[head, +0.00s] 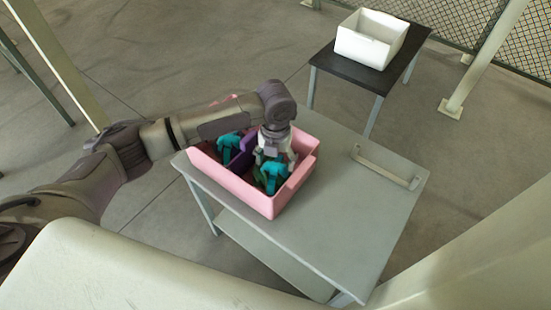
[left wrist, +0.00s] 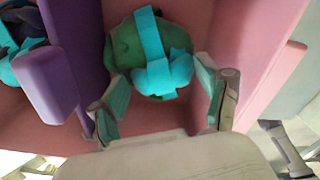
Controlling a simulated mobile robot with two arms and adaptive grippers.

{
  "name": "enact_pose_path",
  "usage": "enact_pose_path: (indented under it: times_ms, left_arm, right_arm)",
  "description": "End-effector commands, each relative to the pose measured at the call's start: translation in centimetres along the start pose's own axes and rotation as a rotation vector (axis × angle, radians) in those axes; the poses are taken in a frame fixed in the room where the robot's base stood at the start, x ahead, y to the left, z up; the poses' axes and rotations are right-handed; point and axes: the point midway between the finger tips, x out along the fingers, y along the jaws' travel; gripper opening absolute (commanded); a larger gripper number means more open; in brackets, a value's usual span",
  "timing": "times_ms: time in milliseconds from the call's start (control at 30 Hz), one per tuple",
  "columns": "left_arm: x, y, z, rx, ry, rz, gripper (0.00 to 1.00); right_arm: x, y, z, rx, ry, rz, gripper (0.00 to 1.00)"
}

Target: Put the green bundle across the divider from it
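The green bundle (left wrist: 128,48), a rounded green pouch with teal straps, lies in the right compartment of the pink bin (head: 264,201). A purple divider (left wrist: 76,45) stands to its left, with another teal-strapped bundle (head: 229,143) beyond it. My left gripper (left wrist: 162,103) reaches down into the right compartment, its two fingers apart with the green bundle between and just beyond them. I cannot tell whether the fingers touch it. In the head view the gripper (head: 272,158) partly hides the bundle and the divider. My right gripper is not in view.
The pink bin stands on a grey table (head: 340,215) with a light bar (head: 385,168) near its right edge. The tabletop between bin and bar is clear. A white bin (head: 362,47) stands on a black table behind.

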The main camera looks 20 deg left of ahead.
Motion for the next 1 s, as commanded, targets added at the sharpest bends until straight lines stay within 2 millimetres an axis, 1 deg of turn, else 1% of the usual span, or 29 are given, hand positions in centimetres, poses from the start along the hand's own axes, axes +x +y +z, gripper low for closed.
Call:
enact_pose_path:
  times_ms: [333,467,567,800,900,1000]
  left_arm:
    - [-0.1,0.0,0.0,0.0,-0.001,0.0,0.9]
    - [-0.9,0.0,0.1,0.0,-0.004,-0.002,0.9]
    - [-2.5,0.0,0.1,0.0,-0.005,-0.002,0.9]
    - [-7.7,0.0,0.1,0.0,-0.005,-0.002,0.9]
    - [-9.6,0.0,0.1,0.0,-0.005,-0.002,0.9]
    - [-11.0,0.0,0.1,-0.001,-0.003,-0.001,0.9]
  right_arm:
    - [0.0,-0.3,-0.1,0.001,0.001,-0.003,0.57]
    - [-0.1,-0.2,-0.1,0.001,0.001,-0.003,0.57]
    - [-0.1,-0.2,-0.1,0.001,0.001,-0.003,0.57]
    - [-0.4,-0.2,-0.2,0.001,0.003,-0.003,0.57]
    - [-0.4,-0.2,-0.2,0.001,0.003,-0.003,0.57]
    - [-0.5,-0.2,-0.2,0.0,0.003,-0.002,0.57]
